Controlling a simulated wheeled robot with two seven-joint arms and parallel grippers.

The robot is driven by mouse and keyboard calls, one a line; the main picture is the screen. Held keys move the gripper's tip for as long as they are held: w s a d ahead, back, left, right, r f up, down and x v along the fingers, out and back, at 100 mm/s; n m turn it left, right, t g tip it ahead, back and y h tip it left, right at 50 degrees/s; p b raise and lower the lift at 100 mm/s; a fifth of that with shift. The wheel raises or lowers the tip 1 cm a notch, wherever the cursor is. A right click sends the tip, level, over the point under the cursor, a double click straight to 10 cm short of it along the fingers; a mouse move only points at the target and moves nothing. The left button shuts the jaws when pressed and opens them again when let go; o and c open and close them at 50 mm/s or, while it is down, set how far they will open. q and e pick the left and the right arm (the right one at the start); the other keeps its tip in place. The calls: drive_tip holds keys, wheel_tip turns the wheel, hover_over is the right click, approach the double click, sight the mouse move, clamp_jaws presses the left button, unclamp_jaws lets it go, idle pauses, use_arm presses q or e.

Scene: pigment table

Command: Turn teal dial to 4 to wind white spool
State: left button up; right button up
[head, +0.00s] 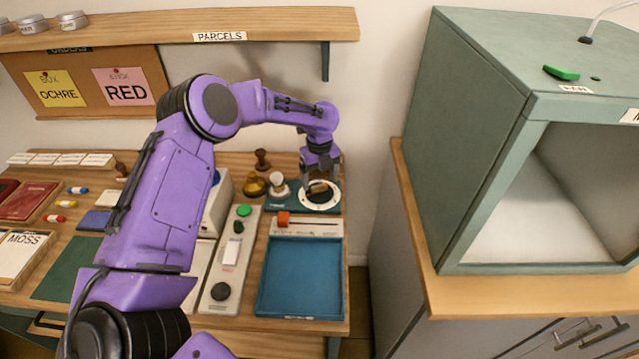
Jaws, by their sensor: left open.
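My left gripper (319,188) points down over a white ring (333,203) with small dark marks, on a dark teal base (300,203) at the back right of the wooden table. Its fingers are apart around a brownish thing in the ring's middle; I cannot tell whether they touch it. No teal dial shows clearly; the gripper partly covers the ring's middle. A small white rounded thing (278,182), possibly the white spool, stands on the base left of the gripper. My right gripper is out of view.
A brass pot (254,186) is near the base. A green cabinet (470,120) stands right.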

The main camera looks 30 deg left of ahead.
use_arm(q)
wheel_tip(320, 180, up, 8)
drive_tip(key=b, duration=0.1)
drive_tip(key=shift+r, duration=0.25)
